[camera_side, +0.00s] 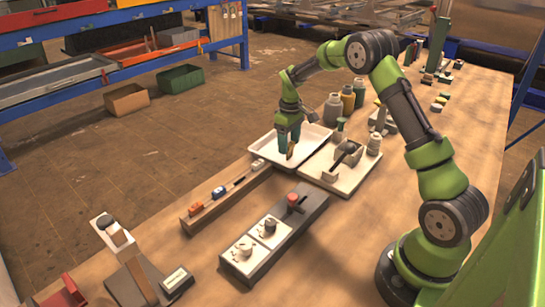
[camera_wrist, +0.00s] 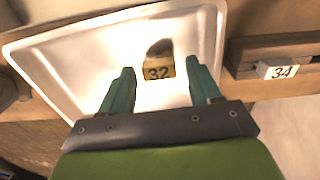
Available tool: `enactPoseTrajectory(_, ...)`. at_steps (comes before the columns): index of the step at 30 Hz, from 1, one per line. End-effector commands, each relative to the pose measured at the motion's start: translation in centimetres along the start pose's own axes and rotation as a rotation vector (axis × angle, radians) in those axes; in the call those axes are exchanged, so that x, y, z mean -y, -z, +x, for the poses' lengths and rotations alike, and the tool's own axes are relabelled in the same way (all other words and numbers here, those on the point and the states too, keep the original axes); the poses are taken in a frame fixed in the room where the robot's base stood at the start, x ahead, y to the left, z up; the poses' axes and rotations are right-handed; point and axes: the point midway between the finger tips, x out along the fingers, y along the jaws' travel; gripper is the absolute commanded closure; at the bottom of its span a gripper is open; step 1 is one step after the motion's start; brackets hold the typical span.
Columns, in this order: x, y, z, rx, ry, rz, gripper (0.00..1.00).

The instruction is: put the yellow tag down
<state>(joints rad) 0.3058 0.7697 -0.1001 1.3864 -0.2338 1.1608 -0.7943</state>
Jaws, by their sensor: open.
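The yellow tag (camera_wrist: 159,72), marked 32, shows in the wrist view between and just beyond my fingertips, over the white tray, with a dark patch right behind it. My gripper (camera_wrist: 162,78) is open, with a gap visible on either side of the tag. In the side view my gripper (camera_side: 289,149) points down over the white tray (camera_side: 315,131). The tray's floor also shows in the wrist view (camera_wrist: 70,62). I cannot tell for sure whether the tag touches the tray floor.
A wooden rail (camera_side: 228,196) with several coloured tags lies left of the tray; a white tag marked 34 (camera_wrist: 280,71) shows in the wrist view. A pale board (camera_side: 345,184) with tools stands close on the right. Bottles (camera_side: 332,108) stand behind. A grey fixture block (camera_side: 275,238) lies in front.

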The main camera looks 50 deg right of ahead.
Motion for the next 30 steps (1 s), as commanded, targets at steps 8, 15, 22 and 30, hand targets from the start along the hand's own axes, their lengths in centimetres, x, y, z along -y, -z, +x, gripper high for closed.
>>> enactPoseTrajectory(8,0.0,0.1,-2.4,-0.003,-0.002,0.0,0.38)
enactPoseTrajectory(15,-0.1,0.1,-7.7,-0.004,-0.003,0.0,0.38)
enactPoseTrajectory(22,0.0,0.0,-11.3,-0.002,-0.001,0.0,0.38)
enactPoseTrajectory(30,2.2,-0.9,-14.9,-0.054,0.003,0.025,0.38)
